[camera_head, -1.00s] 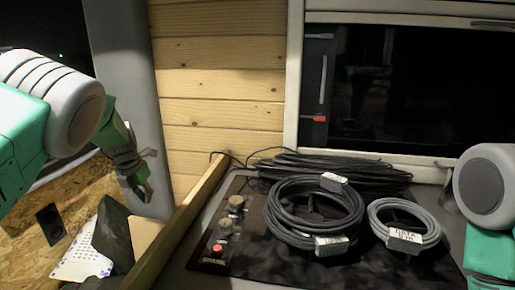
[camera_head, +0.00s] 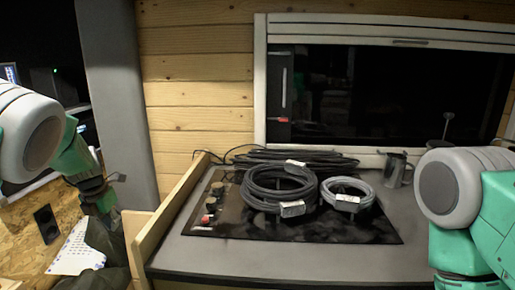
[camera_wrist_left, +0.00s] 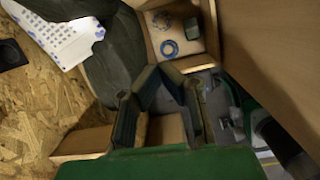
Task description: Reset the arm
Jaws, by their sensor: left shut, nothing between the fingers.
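My left arm comes in at the left edge of the head view. Its gripper (camera_head: 105,204) hangs low, left of the wooden ledge, in front of a dark cloth-like item. In the left wrist view the fingers of the left gripper (camera_wrist_left: 157,72) lean together at their tips, with nothing held between them. They are over an open wooden compartment, close to the dark item (camera_wrist_left: 112,60). My right arm shows only as a grey joint and green links at the right of the head view. Its gripper is out of view.
A wooden ledge (camera_head: 170,222) borders the counter (camera_head: 260,258). On its black hob (camera_head: 335,228) lie a black cable coil (camera_head: 258,197) and a grey coil (camera_head: 366,190). A metal mug (camera_head: 394,172) stands behind. A printed sheet (camera_head: 76,250) lies at left.

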